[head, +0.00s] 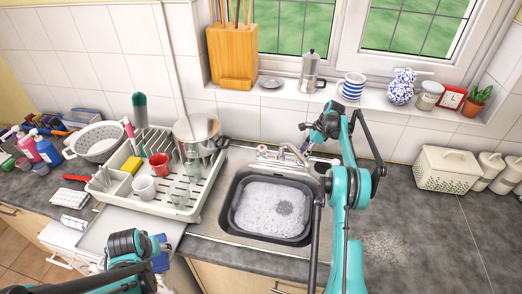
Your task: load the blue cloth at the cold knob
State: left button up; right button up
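The sink tap (283,151) stands behind a black basin of suds. A pale knob shows at its left end (262,148); the right end is partly hidden by my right arm, and I cannot tell which knob is cold. A patch of blue (161,254), likely the blue cloth, shows at the counter's front edge, right beside my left gripper (157,243). I cannot tell whether that gripper holds it. My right gripper (306,127) is raised above and behind the tap, pointing left. Its finger opening is too small to make out, and no object shows in it.
The black basin (238,217) sits in the sink. A white lidded basket (446,169) is at right. The dark counter right of my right arm is mostly clear.

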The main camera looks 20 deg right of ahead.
dwell(0.3)
jog(key=o, duration=1.2)
jog(key=shift+c, duration=0.2)
jog(key=v, duration=0.7)
jog(key=shift+r, duration=0.15)
jog(key=shift+d, duration=0.1)
